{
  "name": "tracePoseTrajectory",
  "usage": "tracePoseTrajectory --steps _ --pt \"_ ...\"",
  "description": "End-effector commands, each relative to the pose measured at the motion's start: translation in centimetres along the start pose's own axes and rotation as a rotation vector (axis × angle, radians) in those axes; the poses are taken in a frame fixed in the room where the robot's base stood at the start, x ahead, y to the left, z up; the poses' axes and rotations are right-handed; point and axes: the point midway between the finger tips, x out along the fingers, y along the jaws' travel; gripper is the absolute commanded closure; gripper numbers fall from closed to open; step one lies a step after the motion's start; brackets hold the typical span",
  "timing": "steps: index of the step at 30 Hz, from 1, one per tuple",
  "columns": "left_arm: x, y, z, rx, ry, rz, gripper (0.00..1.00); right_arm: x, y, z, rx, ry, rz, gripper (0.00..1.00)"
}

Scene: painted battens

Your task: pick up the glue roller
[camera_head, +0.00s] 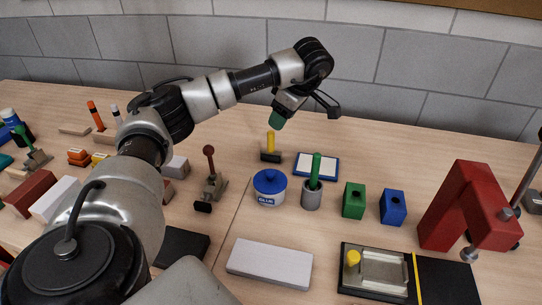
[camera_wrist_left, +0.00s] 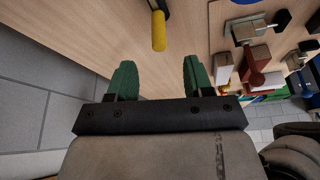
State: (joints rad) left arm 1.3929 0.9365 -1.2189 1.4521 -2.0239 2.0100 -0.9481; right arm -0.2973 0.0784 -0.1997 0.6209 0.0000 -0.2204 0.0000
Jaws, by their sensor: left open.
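The glue roller (camera_head: 270,146) appears to be the piece with an upright yellow handle and a dark, low base, standing near the back middle of the table. In the left wrist view its yellow handle (camera_wrist_left: 159,31) shows at the top, beyond the fingertips. My left gripper (camera_head: 281,118) is above and slightly behind the roller, apart from it. Its two green fingers (camera_wrist_left: 158,75) are spread with nothing between them. The roller's base is mostly cut off in the wrist view. My right gripper is not in view.
A blue-framed pad (camera_head: 316,166) lies right of the roller. A red-handled clamp (camera_head: 210,185) stands left. A red press (camera_head: 462,208) is far right. Bare table lies behind the pad.

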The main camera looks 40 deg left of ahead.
Motion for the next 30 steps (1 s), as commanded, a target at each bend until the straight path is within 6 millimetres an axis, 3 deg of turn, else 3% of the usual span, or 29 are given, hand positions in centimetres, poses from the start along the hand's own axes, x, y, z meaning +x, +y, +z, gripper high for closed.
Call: tracePoseTrajectory --steps 3,13,21,30 --pt "2.5 -0.1 0.1 -0.002 0.0 -0.005 0.49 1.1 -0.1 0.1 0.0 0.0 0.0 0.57" --pt "5.3 0.0 -0.2 -0.001 0.002 -0.004 0.49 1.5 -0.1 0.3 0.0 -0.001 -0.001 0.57" --pt "9.0 0.0 -0.5 -0.001 0.002 -0.003 0.49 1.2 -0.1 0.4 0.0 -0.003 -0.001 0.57" --pt "9.6 0.1 -0.5 -0.001 0.001 -0.001 0.49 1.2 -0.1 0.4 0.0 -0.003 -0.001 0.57"
